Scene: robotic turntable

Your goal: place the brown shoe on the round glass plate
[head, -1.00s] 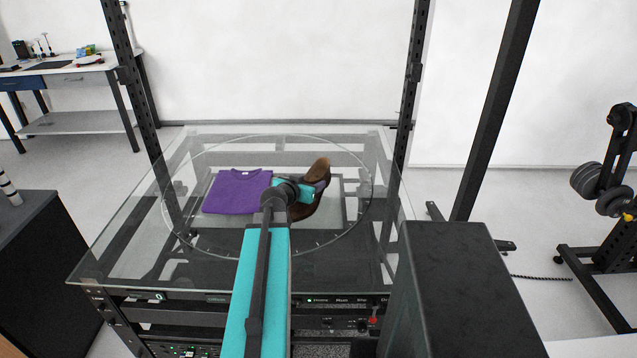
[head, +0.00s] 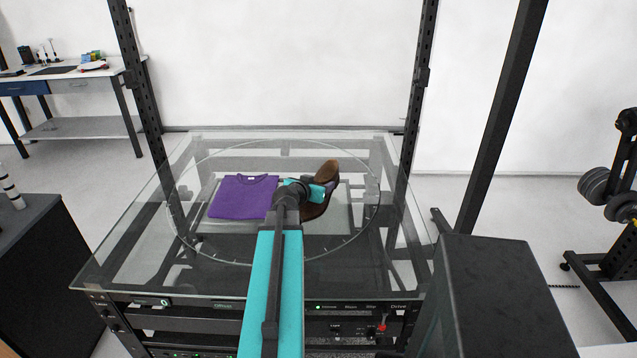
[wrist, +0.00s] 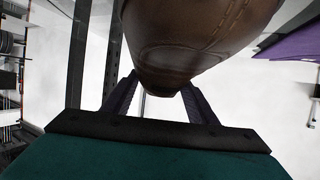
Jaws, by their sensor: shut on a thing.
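The brown shoe (head: 322,195) is in my gripper (head: 328,190), over the right part of the round glass plate (head: 185,235) in the head view. Its sole side shows upward and to the right, so it looks tilted. In the wrist view the shoe (wrist: 185,35) fills the top middle, with my gripper's two fingers (wrist: 155,95) on either side of its end. I cannot tell whether the shoe touches the glass. My arm hides part of the plate's front.
A folded purple shirt (head: 243,196) lies on the left of the plate, close to my gripper. Dark posts (head: 415,100) stand at the plate's back corners. A black box (head: 490,290) stands at the front right. The plate's back and front areas look bare.

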